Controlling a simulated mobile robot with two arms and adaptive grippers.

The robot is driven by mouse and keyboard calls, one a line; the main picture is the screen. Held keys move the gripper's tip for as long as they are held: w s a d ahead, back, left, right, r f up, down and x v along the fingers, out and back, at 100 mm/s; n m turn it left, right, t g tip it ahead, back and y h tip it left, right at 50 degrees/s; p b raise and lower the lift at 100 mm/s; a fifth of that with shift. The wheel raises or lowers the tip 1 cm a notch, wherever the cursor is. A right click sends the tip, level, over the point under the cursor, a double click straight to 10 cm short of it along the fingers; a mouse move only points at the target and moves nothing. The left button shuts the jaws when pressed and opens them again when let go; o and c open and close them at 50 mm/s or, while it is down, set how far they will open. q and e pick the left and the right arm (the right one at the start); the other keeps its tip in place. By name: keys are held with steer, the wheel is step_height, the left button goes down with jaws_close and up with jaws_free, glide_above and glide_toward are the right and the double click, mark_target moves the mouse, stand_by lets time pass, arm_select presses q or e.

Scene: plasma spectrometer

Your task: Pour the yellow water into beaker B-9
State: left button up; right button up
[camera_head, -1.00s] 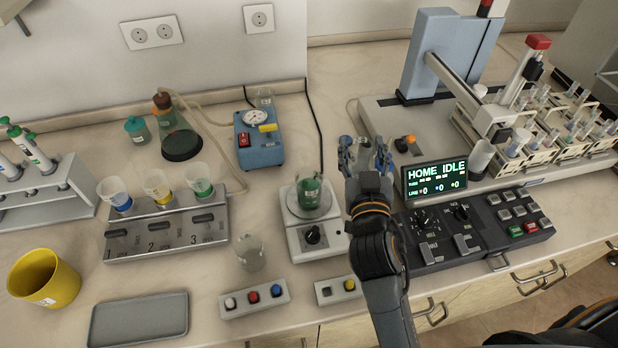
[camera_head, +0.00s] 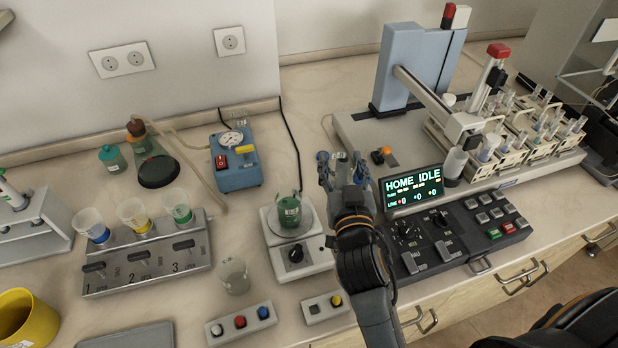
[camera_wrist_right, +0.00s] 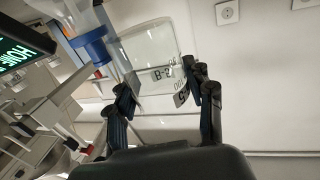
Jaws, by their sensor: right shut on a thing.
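My right gripper (camera_head: 340,166) is shut on a clear glass beaker, raised beside the scale, left of the display. The beaker (camera_wrist_right: 150,55) shows between the fingers in the right wrist view. Its label starts with "B-"; I cannot read the rest surely, and no liquid is evident in it. A cup with yellow at its bottom (camera_head: 136,220) sits on the dispenser (camera_head: 147,262) above number 2, between a blue one and a green one. A beaker with green liquid (camera_head: 290,212) stands on the scale (camera_head: 306,262). A clear beaker (camera_head: 233,277) stands left of the scale. My left gripper is out of view.
The display (camera_head: 412,188) and button panel (camera_head: 462,228) are close to the right of my gripper. Behind are a blue pump (camera_head: 238,175) and a flask (camera_head: 158,168). Button boxes (camera_head: 240,323) line the front edge. A yellow cup (camera_head: 25,318) stands at left.

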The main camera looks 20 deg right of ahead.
step_height(320, 180, up, 3)
steer(key=p, duration=0.3)
steer(key=shift+r, duration=0.1)
